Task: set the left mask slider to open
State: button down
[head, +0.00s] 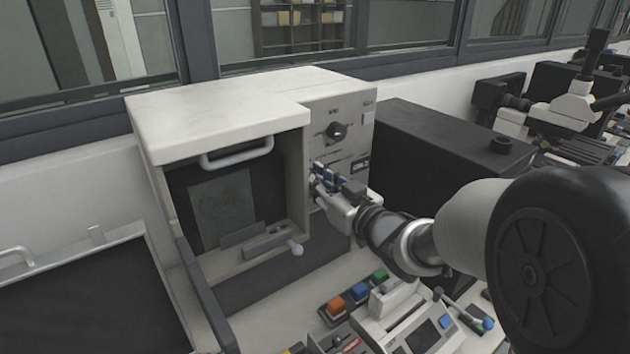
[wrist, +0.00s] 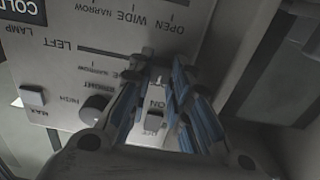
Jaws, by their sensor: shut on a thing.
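The left mask slider (wrist: 147,53) shows in the wrist view as a small grey knob at the right end of the dark slot marked LEFT. The printed words OPEN, WIDE and NARROW run along the panel beside it, with OPEN the rightmost. My gripper (wrist: 158,69) has its blue-padded fingers closed around the knob, which is partly hidden by the tips. In the head view my gripper (head: 319,180) is at the front panel of the beige press (head: 220,105), and the slider is hidden there.
An ON/OFF rocker switch (wrist: 154,120) lies between my fingers. In the head view a black box (head: 440,150) stands right of the press, and coloured buttons (head: 360,291) sit below.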

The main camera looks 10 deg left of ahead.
jog(key=c, duration=1.7)
grip_release()
jog(key=shift+s+a, duration=0.2)
jog(key=shift+o, duration=1.1)
jog(key=shift+w+d, duration=0.1)
jog(key=shift+w, duration=0.1)
